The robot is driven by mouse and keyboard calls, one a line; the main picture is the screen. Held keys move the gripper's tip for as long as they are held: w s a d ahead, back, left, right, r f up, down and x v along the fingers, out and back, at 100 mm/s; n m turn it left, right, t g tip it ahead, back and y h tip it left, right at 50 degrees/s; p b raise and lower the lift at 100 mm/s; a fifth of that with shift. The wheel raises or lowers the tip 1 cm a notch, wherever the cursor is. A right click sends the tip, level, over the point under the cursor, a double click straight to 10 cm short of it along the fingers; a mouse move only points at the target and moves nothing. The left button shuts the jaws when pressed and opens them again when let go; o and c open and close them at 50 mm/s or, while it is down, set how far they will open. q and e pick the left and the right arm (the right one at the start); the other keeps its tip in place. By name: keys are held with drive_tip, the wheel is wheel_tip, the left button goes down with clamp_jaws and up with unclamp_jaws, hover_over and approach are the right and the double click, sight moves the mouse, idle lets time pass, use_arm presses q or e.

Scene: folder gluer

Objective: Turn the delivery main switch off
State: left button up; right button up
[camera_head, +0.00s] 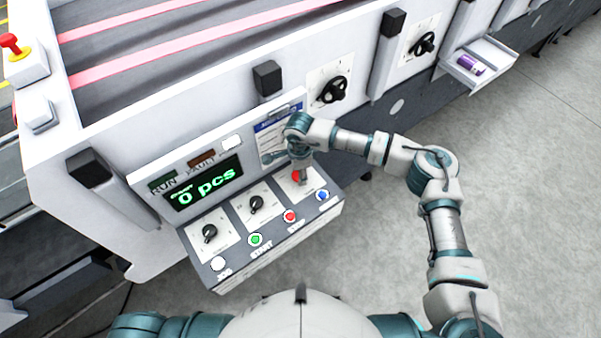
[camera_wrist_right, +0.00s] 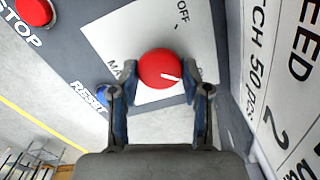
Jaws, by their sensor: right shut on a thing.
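The delivery main switch is a round red knob (camera_wrist_right: 160,69) with a white pointer mark, on a white plate (camera_wrist_right: 108,40) with the word OFF at one corner and partly hidden lettering at another. In the right wrist view the pointer lies toward the right and slightly down, not at OFF. My right gripper (camera_wrist_right: 163,75) has one finger on each side of the knob and is shut on it. In the head view the red knob (camera_head: 296,176) shows partly under my right gripper (camera_head: 302,178) at the panel's right end. My left gripper is not in view.
The control panel also has two black knobs (camera_head: 209,232) (camera_head: 255,203), a green START button (camera_head: 255,239), a red STOP button (camera_head: 289,216), a blue RESET button (camera_head: 323,195) and a white JOG button (camera_head: 218,264). The display (camera_head: 205,184) reads 0 pcs. Grey floor is clear at right.

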use_arm(q)
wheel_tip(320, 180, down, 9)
drive_tip(key=b, duration=0.9)
use_arm(e)
drive_tip(key=n, duration=0.7)
drive_tip(key=shift+a+f+n, duration=0.1)
drive_tip(key=shift+f+n, duration=0.1)
drive_tip(key=shift+n, duration=0.1)
drive_tip(key=n+b, duration=0.2)
drive_tip(key=n, duration=0.1)
drive_tip(key=shift+n, duration=0.3)
drive_tip(key=n+b, duration=0.2)
drive_tip(key=n, duration=0.2)
drive_tip(key=shift+r, duration=0.1)
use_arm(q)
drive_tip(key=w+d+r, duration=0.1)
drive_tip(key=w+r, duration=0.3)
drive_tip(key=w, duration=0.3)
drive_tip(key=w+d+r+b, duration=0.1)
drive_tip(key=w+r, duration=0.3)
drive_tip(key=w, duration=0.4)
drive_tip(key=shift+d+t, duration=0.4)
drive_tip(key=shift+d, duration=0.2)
use_arm(e)
drive_tip(key=shift+r+n, duration=0.1)
drive_tip(key=shift+n, duration=1)
drive_tip(key=o, duration=1.1)
drive_tip(key=shift+o, duration=0.2)
